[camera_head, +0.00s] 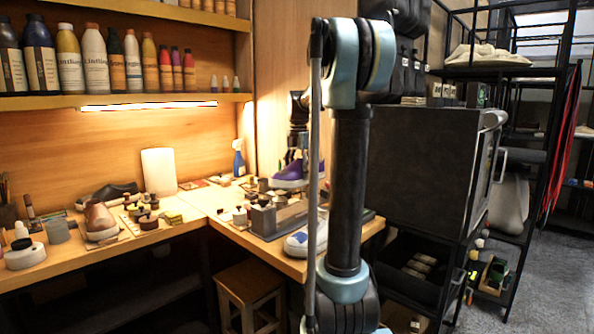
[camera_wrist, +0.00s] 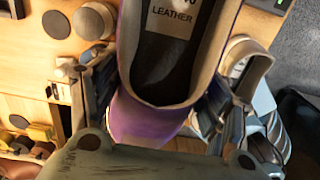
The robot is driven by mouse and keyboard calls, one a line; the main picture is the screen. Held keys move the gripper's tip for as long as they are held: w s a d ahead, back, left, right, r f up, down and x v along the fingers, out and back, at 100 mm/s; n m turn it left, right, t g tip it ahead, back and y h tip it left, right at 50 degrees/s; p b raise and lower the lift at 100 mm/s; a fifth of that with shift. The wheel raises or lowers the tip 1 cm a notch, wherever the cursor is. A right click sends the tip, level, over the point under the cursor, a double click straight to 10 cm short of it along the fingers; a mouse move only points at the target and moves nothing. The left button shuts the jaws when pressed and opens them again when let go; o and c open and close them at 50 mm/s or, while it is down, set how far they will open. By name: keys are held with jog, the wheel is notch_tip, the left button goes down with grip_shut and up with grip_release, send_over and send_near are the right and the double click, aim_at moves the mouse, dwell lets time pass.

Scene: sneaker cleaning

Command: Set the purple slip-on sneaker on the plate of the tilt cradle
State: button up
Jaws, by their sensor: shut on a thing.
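The purple slip-on sneaker (camera_head: 289,174) is in my gripper (camera_head: 297,158), above the back part of the right-hand bench. In the wrist view the sneaker (camera_wrist: 140,117) fills the middle, its open top and "LEATHER" insole label facing the camera. The fingers of my gripper (camera_wrist: 158,92) are on either side of it, shut on it. A grey block with a long flat plate, which looks like the tilt cradle (camera_head: 264,220), stands on the bench below and in front of the sneaker. My arm hides part of its right end. I cannot make out the cradle in the wrist view.
A white and blue shoe (camera_head: 297,244) lies at the bench's front edge, partly behind my arm. Small brushes and blocks crowd the bench left of the cradle. A blue spray bottle (camera_head: 239,160) stands behind. A dark cabinet (camera_head: 425,165) is to the right.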

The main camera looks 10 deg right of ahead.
jog(key=shift+f, duration=5.15)
jog(key=shift+r, duration=0.15)
jog(key=o, duration=1.6)
jog(key=shift+r, duration=0.1)
jog(key=shift+r, duration=4.4)
